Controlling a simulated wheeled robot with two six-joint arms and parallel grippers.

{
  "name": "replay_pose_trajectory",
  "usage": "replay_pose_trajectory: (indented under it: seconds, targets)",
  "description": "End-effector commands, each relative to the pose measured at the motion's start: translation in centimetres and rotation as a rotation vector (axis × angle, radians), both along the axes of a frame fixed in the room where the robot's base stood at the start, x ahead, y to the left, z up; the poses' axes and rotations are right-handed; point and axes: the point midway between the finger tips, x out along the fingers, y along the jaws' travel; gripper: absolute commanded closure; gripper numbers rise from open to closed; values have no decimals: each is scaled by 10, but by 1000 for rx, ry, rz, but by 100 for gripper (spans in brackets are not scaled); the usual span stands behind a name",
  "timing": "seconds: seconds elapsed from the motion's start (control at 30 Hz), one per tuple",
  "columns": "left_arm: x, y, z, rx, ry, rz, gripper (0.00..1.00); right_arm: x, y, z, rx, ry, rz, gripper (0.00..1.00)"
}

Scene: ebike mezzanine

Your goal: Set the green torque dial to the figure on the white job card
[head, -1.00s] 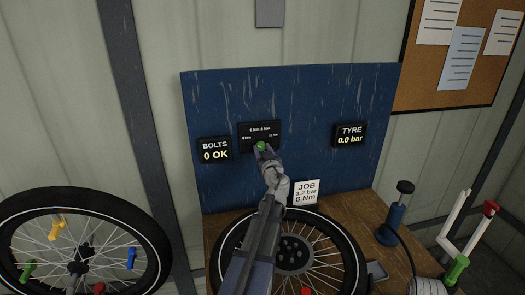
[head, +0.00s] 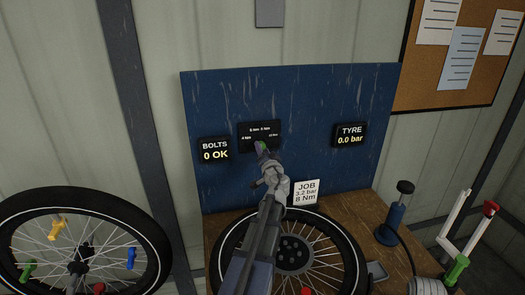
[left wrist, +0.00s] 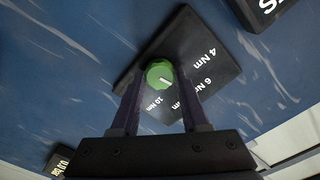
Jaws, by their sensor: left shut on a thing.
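The green torque dial (head: 260,147) sits on a black plate (head: 272,130) on the blue panel. My left gripper (head: 261,150) is shut on it, one finger on each side in the left wrist view. There the green dial (left wrist: 160,73) shows a short white pointer line aimed to the lower right. It points between the 6 Nm and 10 Nm labels; a finger partly covers the label between them. The white job card (head: 306,193) reads 3.2 bar and 8 Nm. My right gripper is not in view.
A BOLTS display (head: 215,150) reads 0 OK and a TYRE display (head: 350,135) reads 0.0 bar. A wheel (head: 346,235) lies on the wooden bench below my left arm. A blue pump (head: 393,222) stands to the right.

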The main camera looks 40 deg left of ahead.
Motion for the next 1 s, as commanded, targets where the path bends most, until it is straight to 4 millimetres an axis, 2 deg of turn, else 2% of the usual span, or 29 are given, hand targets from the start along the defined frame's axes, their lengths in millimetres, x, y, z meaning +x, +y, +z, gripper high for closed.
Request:
replay_pose_trajectory:
  seconds: [0.5,1.0]
  targets:
    - [0,0,0,252,316,0,100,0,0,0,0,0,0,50]
    - [0,-1,-1,338,424,-1,100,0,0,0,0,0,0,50]
